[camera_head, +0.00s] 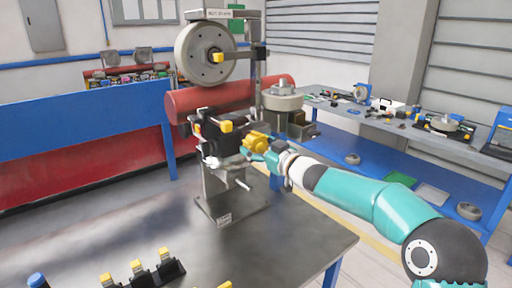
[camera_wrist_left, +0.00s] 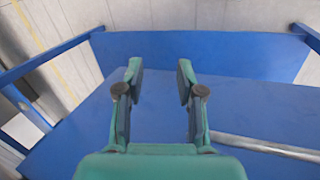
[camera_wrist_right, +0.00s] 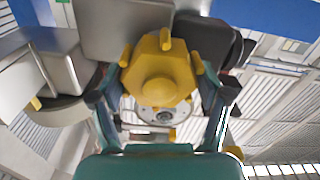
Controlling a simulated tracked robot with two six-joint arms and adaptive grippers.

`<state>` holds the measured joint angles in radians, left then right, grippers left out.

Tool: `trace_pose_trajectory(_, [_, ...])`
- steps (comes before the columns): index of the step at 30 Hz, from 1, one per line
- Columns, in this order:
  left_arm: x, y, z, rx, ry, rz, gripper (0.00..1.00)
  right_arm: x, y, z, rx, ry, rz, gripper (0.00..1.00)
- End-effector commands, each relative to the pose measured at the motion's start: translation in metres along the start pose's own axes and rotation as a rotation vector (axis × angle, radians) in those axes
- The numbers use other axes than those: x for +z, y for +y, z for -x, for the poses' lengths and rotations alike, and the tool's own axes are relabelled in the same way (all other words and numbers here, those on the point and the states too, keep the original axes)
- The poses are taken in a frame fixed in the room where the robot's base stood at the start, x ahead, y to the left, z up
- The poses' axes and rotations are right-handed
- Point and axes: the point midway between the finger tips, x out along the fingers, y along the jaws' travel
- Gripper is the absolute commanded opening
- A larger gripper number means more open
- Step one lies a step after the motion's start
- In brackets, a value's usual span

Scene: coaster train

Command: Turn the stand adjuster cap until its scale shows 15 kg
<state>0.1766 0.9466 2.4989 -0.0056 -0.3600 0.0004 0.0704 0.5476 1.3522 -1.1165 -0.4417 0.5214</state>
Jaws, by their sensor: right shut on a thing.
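The stand adjuster cap (camera_head: 258,141) is a yellow lobed knob on the dark block of the metal stand (camera_head: 222,178) in the head view. My right gripper (camera_head: 264,154) comes from the right and is shut on the cap. In the right wrist view the cap (camera_wrist_right: 158,80) sits between the fingers of the right gripper (camera_wrist_right: 161,60), its hexagonal face and raised tab showing. I cannot read a scale in any view. My left gripper (camera_wrist_left: 159,72) is open and empty in the left wrist view, with a blue surface behind it. It is not in the head view.
The stand is on a grey metal table (camera_head: 290,235). Yellow-capped pieces (camera_head: 165,265) stand at its front. A large grey wheel (camera_head: 204,54) is above the stand, and a red cylinder (camera_head: 180,105) lies behind. A workbench (camera_head: 400,130) stands at the right.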

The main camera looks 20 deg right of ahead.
Motion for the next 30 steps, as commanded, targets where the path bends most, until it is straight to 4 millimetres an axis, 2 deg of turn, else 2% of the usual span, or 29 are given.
trace_pose_trajectory(11, [0.000, -0.003, -0.007, 0.000, 0.000, 0.000, 0.38, 0.003, -0.002, 0.000, -0.003, -0.003, 0.190, 0.41])
trace_pose_trajectory(30, [0.000, -0.010, -0.028, 0.000, 0.000, 0.000, 0.38, 0.006, -0.006, -0.002, -0.007, -0.004, 0.771, 0.41])
